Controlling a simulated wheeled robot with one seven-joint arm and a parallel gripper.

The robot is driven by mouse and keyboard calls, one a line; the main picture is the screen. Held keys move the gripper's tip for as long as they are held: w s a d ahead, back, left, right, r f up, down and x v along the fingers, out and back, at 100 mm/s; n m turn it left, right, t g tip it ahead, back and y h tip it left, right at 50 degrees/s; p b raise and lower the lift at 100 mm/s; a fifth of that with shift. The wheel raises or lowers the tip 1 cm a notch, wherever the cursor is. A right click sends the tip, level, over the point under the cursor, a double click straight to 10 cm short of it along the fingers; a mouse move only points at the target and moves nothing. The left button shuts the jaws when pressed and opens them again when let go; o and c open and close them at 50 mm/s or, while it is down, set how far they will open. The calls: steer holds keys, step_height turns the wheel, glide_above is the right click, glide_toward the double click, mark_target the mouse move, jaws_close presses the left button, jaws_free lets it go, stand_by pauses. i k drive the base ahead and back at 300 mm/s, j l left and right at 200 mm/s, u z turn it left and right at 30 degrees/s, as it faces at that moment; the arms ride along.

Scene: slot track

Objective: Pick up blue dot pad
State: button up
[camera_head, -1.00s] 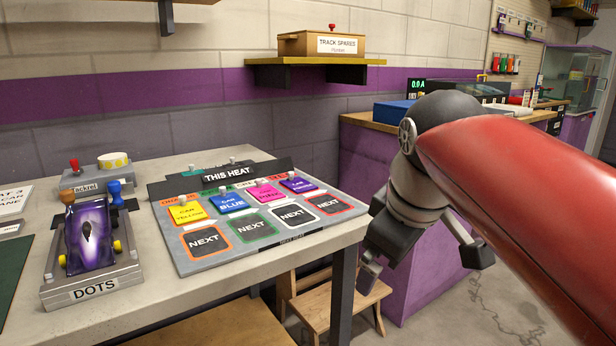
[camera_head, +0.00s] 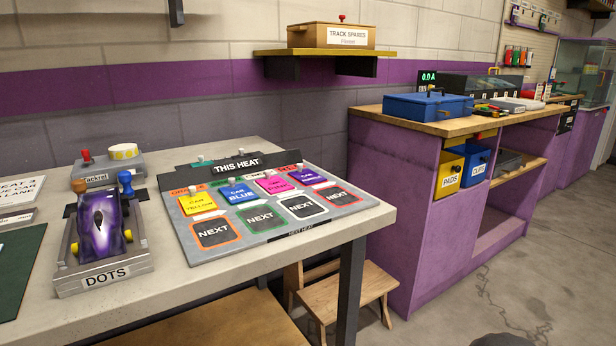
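A blue knob-topped piece (camera_head: 126,183), which looks like the blue dot pad, stands upright at the back right of the grey holder labelled DOTS (camera_head: 104,279). Its lower part is hard to make out. A purple car (camera_head: 102,226) with yellow wheels sits in the holder, in front and to the left of the blue piece. An orange-brown knob (camera_head: 79,186) shows at the holder's back left, partly hidden by the car. My gripper is out of view.
A heat board (camera_head: 268,225) with colored car cards lies to the right on the table (camera_head: 215,290). Behind the holder is a grey box (camera_head: 110,165) with a red knob and a tape roll.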

mark_target(124, 178)
steer(key=u, duration=2.35)
